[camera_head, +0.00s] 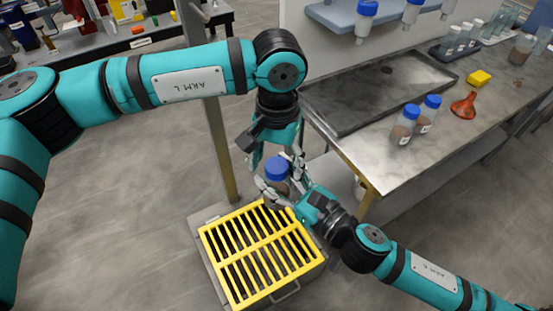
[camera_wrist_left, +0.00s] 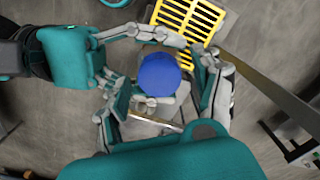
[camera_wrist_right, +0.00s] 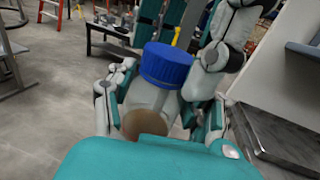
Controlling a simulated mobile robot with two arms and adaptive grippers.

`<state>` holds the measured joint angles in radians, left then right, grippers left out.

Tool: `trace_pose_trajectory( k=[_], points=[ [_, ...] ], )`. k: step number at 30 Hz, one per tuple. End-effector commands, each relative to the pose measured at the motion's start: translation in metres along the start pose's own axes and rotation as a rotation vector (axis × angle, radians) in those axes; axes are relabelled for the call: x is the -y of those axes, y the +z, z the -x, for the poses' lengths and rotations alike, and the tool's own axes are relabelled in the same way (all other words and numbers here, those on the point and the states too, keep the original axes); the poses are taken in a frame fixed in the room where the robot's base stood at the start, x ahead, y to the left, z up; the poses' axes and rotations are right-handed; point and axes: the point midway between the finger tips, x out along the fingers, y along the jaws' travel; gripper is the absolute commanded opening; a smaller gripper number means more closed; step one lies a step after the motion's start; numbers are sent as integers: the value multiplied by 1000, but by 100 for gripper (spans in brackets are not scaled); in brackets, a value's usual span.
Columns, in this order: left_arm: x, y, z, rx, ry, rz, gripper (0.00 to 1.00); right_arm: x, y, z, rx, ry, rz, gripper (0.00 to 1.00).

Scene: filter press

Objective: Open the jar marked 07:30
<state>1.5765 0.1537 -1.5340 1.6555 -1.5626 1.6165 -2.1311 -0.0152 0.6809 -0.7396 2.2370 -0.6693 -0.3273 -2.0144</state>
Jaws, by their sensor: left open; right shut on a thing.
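A clear jar with a blue lid (camera_head: 277,168) is held upright in the air between my two grippers, beside the table. My right gripper (camera_head: 280,184) is shut on its body. In the right wrist view the jar body (camera_wrist_right: 152,98) shows brown matter at the bottom, and the blue lid (camera_wrist_right: 166,65) sits on top. My left gripper (camera_head: 276,156) points down from above, open, its fingers either side of the lid. In the left wrist view the lid (camera_wrist_left: 159,74) lies between the spread fingers. No time marking is readable on the jar.
A yellow grate (camera_head: 262,250) on a grey box stands on the floor below. The metal table (camera_head: 365,160) holds two blue-lidded jars (camera_head: 404,124), an orange funnel (camera_head: 464,106), a yellow block (camera_head: 479,78) and a dark tray (camera_head: 385,70). Blue-lidded jars (camera_head: 366,20) hang at the shelf above.

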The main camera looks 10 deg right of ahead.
Motion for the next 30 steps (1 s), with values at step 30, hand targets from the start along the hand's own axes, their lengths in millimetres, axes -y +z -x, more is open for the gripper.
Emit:
trace_pose_trajectory(
  k=[30],
  points=[
    [0, 0, 68, 4, 2, -297, 64, 0, 0, 0, 1, 0, 0, 0]
  ],
)
